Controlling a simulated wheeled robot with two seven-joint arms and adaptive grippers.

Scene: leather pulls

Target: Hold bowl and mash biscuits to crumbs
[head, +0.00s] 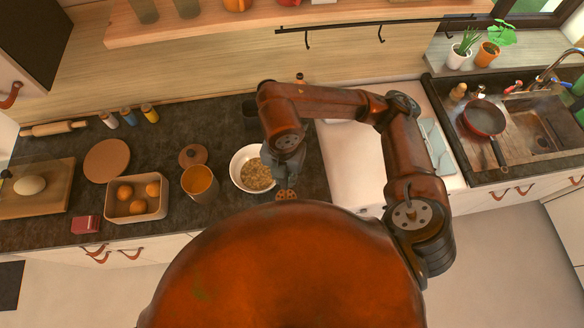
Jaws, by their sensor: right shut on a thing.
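The white bowl (236,165) stands on the dark counter near its front edge, with tan biscuit pieces and crumbs (257,175) inside. My right gripper (286,180) is at the bowl's right side and covers part of its rim. It is shut on what looks like a masher, whose brown disc with dark holes (286,194) shows just below the fingers, outside the bowl's front right rim. The masher's handle is hidden by the gripper. My left gripper is out of view, and nothing of it holds the bowl.
An orange-brown cup (200,181) stands close left of the bowl, with a brown lid (193,155) behind it. A box of orange fruit (137,214) and a round board (107,160) lie further left. A white stove surface (355,165) is at the right.

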